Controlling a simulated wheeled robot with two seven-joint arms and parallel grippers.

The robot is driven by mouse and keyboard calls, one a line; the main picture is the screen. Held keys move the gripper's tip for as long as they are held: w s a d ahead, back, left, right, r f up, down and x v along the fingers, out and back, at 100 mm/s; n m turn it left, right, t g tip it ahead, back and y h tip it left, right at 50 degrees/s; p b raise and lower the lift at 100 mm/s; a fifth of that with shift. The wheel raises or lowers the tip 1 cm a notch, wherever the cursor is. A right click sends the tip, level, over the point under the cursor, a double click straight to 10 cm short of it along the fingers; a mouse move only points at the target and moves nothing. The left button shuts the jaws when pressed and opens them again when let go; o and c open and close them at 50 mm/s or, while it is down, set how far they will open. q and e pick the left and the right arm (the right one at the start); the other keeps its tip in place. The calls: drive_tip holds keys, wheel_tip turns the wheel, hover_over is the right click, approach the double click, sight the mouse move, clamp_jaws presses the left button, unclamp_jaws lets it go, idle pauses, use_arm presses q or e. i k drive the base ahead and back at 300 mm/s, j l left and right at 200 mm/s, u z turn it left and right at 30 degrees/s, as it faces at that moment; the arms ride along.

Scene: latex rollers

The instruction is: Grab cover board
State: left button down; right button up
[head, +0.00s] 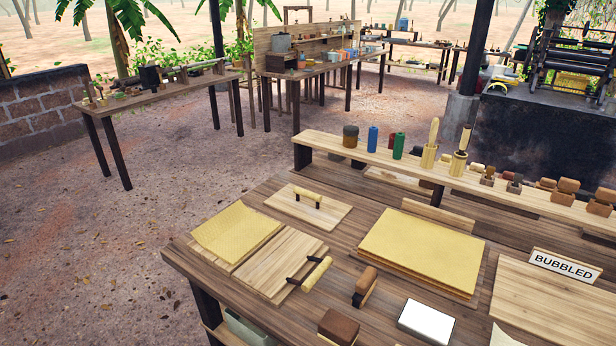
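A flat light-wood board (335,217) with a pale bar handle (308,194) on black mounts lies on the near table, towards its back left; it looks like the cover board. A second wooden board (262,262) lies in front of it. A pale roller or bar with black brackets (316,273) sits at that board's right edge; I cannot tell whether it is fixed there. Neither of my grippers is in view.
On the near table (380,275), a yellow sheet (235,231) lies left and a larger one (422,247) lies on a board. A brown-topped block (365,286), white block (426,320) and "BUBBLED" sign (565,264) stand nearby. A raised shelf (340,157) holds bottles and tools.

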sight(307, 200)
drive_tip(key=i+j+u, duration=0.45)
drive_tip(key=j, duration=0.15)
drive_tip(key=i+j+u, duration=0.3)
drive_tip(key=j+u, duration=0.2)
drive_tip(key=i+j+u, duration=0.3)
drive_tip(key=i+u, duration=0.15)
drive_tip(key=i+j+u, duration=0.1)
drive_tip(key=i+u, duration=0.4)
drive_tip(key=i+z, duration=0.25)
drive_tip(key=i, duration=0.25)
drive_tip(key=i+j+z, duration=0.1)
drive_tip(key=i+z, duration=0.2)
drive_tip(key=i, duration=0.2)
drive_tip(key=i+j+z, duration=0.25)
drive_tip(key=i, duration=0.2)
drive_tip(key=i+l+z, duration=0.1)
drive_tip(key=z, duration=0.35)
drive_tip(key=i+z, duration=0.25)
drive_tip(key=z, duration=0.2)
drive_tip(key=i+j+z, duration=0.1)
drive_tip(key=z, duration=0.3)
drive_tip(key=i+j+z, duration=0.1)
drive_tip(key=i+z, duration=0.15)
drive_tip(key=z, duration=0.2)
drive_tip(key=i+j+z, duration=0.15)
drive_tip(key=z, duration=0.3)
